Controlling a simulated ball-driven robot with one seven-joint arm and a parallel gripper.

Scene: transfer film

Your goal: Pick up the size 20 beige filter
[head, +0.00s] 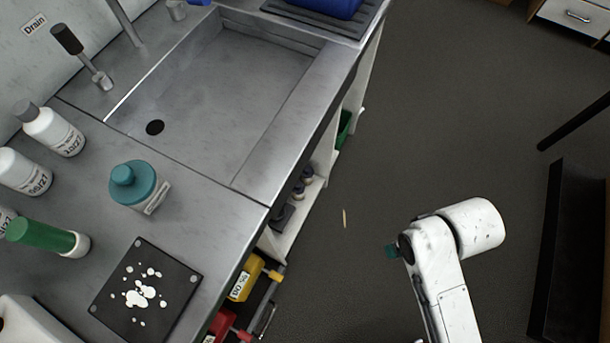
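I cannot make out any filter marked size 20 in the head view. A small thin beige piece (344,217) lies on the dark floor beside the counter; it is too small to identify. Part of my white arm shows at the lower right, over the floor. A small dark teal part sticks out at its left side, and I cannot tell what it is. My gripper's fingers do not show.
The metal counter with a sink (215,85) fills the left. On it stand a teal bottle (135,185), white bottles (55,130), a green-and-white tube (45,237) and a black plate (175,273) with white spots. Yellow (247,278) and red containers sit below. Floor at right is mostly clear.

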